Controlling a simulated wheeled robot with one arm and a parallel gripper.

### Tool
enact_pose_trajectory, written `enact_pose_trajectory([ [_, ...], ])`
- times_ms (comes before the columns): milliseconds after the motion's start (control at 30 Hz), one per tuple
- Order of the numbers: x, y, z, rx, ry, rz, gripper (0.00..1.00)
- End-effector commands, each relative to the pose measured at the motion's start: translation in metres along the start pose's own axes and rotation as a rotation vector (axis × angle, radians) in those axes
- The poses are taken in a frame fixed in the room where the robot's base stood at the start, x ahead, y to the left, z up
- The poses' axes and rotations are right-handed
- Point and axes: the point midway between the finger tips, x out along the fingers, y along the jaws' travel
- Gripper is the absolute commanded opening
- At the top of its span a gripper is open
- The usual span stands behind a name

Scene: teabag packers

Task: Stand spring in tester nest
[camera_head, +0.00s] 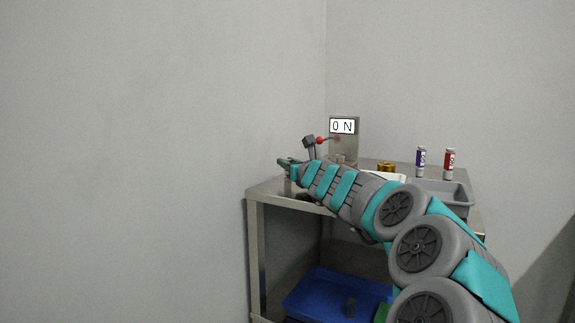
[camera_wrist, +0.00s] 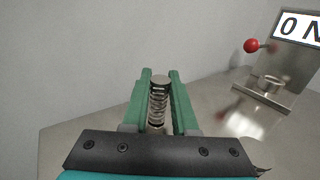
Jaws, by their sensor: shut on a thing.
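My gripper (camera_wrist: 159,76) is shut on a coiled metal spring (camera_wrist: 158,103). The spring sits between the two green fingers, with a grey disc-like end nearest the tips. In the head view my gripper (camera_head: 285,162) is at the left end of the bench, left of the tester. The tester (camera_head: 345,151) has a "0 N" display and a lever with a red ball (camera_head: 320,140). In the wrist view its nest, a small metal ring (camera_wrist: 270,83), stands on a plate right of my gripper and apart from it. The nest looks empty. The spring is too small to make out in the head view.
The steel bench (camera_wrist: 222,119) is bare around the tester plate. A blue bin (camera_head: 325,290) is on the lower shelf.

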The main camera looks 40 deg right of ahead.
Motion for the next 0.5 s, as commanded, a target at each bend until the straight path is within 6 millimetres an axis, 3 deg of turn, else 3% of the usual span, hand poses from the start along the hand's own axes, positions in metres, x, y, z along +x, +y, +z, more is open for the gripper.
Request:
enact_pose_trajectory([
  [33, 0.002, 0.001, -0.016, 0.01, 0.016, 0.002, 0.0],
  [167, 0.003, 0.001, -0.02, 0.012, 0.022, 0.002, 0.0],
  [200, 0.003, 0.001, -0.022, 0.013, 0.023, 0.002, 0.31],
  [433, 0.004, 0.001, -0.029, 0.017, 0.031, 0.003, 0.56],
  [500, 0.005, 0.002, -0.031, 0.018, 0.034, 0.003, 0.56],
])
